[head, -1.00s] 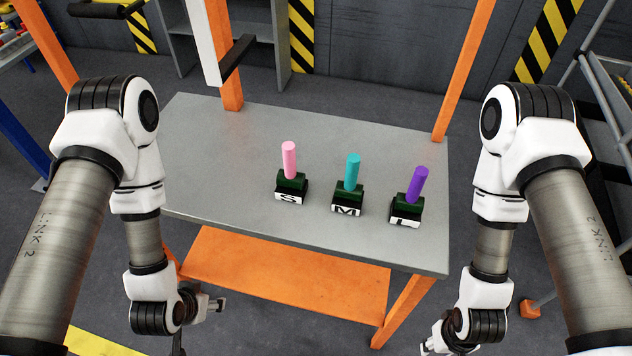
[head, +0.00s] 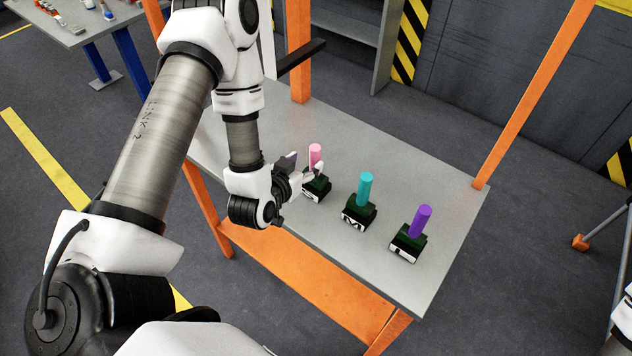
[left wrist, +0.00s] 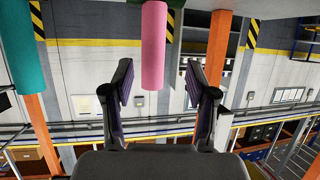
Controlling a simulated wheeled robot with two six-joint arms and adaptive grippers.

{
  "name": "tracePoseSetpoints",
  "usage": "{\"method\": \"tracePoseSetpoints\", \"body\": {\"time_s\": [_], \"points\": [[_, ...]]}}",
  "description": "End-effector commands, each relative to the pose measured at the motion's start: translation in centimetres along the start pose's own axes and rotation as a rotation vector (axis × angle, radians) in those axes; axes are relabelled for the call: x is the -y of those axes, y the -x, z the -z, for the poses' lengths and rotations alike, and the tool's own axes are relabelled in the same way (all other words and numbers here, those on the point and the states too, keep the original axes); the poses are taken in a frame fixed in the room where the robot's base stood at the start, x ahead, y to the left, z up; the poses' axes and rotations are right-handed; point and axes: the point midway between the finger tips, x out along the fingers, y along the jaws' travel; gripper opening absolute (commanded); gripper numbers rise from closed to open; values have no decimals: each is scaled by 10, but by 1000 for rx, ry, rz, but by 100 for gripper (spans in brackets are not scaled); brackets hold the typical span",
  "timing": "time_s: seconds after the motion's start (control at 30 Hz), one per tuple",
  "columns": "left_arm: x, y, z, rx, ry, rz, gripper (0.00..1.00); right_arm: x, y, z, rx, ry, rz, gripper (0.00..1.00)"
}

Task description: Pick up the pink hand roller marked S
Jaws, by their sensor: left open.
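The pink hand roller (head: 315,152) stands upright in a dark stand marked S on the grey table, partly hidden behind my left gripper (head: 304,168). My left gripper is open and close beside it, at its left and near side. In the left wrist view the pink roller (left wrist: 154,45) hangs down from the top edge, and its free end shows in the gap between the two open fingers (left wrist: 160,82). It touches neither finger there; how deep it lies between them I cannot tell. My right gripper is out of view.
A teal roller (head: 366,188) in a stand marked M and a purple roller (head: 421,220) in a stand marked L stand to the right on the table (head: 440,185). Orange posts (head: 535,95) rise at the table's edges. The table's far right part is bare.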

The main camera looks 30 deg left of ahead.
Motion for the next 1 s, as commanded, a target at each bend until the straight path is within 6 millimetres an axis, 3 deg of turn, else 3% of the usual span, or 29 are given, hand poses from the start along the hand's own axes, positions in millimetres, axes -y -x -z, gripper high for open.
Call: {"method": "tracePoseSetpoints", "body": {"time_s": [0.1, 0.23, 0.47, 0.6, 0.63, 1.0], "points": [[1, -19, 10, -1, -4, -1, 58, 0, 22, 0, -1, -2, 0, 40], [1, -40, 6, 0, -3, -1, 58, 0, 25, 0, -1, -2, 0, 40], [1, -44, 3, 2, 0, -1, 58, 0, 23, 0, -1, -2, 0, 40], [1, -44, 3, 2, -1, -1, 8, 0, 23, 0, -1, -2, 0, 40], [1, -44, 3, 2, -1, -1, 0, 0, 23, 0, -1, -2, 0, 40], [1, -43, 5, 1, -1, -1, 0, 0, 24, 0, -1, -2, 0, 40]]}}
